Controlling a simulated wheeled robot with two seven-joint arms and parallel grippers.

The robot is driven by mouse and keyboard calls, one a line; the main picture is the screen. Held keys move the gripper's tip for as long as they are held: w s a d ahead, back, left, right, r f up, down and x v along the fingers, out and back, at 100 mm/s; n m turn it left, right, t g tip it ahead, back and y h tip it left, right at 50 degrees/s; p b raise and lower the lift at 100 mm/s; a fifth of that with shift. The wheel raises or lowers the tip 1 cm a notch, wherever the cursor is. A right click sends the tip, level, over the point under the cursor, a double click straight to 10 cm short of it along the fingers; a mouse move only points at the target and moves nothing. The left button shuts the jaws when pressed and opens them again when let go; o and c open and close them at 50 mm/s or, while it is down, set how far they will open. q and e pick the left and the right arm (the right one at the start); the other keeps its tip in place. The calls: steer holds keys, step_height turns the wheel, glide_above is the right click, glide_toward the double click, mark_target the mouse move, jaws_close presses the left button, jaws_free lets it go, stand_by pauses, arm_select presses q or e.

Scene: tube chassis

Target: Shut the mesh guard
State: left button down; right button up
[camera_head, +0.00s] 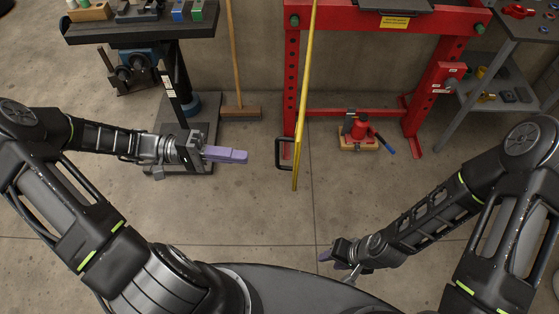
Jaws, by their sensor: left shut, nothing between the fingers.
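The mesh guard (304,90) has a yellow frame and shows almost edge-on, as a narrow strip in the head view. It stands swung out from the red press frame (291,70) toward me, near the left post. Its mesh cannot be made out at this angle. A black handle (277,154) sticks out from its left side near the front end. My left gripper (243,156) has purple fingers, is shut and empty, and is left of the handle with a gap between them. My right gripper (324,257) is low, right of the guard's front end and apart from it; its finger gap is unclear.
A red bottle jack (360,128) on a wooden block stands between the press posts. A broom (240,111) leans at the wall. A dark workbench (140,32) is at the back left, a grey shelf cart (507,93) at the right. The floor in front is clear.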

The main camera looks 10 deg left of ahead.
arm_select(q)
steer(key=w+d+p, duration=0.1)
steer(key=d+p, duration=0.1)
steer(key=d, duration=0.8)
steer(key=shift+p, duration=0.3)
steer(key=shift+w+d, duration=0.1)
steer(key=shift+d, duration=0.05)
